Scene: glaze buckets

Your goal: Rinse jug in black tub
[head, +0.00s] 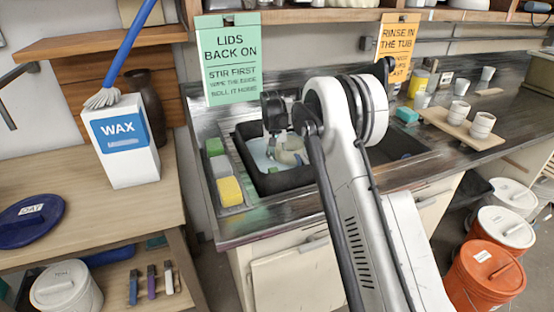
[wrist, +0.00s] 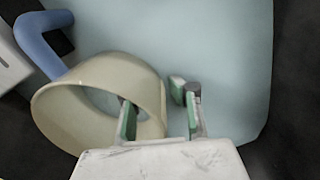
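The cream jug (wrist: 75,90) lies tilted in the black tub, with a blue curved handle (wrist: 40,45) at its upper left in the wrist view. In the head view the jug (head: 290,146) shows partly behind my gripper. The black tub (head: 285,184) is set in the counter and holds pale bluish water (wrist: 225,60). My gripper (wrist: 160,113) is low in the tub, at the jug's right side. Its fingers are apart, the left one overlapping the jug's mouth and the right one outside the jug. Whether a finger touches the jug wall is unclear.
Green, grey and yellow sponges (head: 230,190) stand left of the tub. A white wax box (head: 125,145) stands on the left bench. A wooden board with cups (head: 447,126) is on the counter at right. Orange buckets (head: 484,275) stand on the floor at right.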

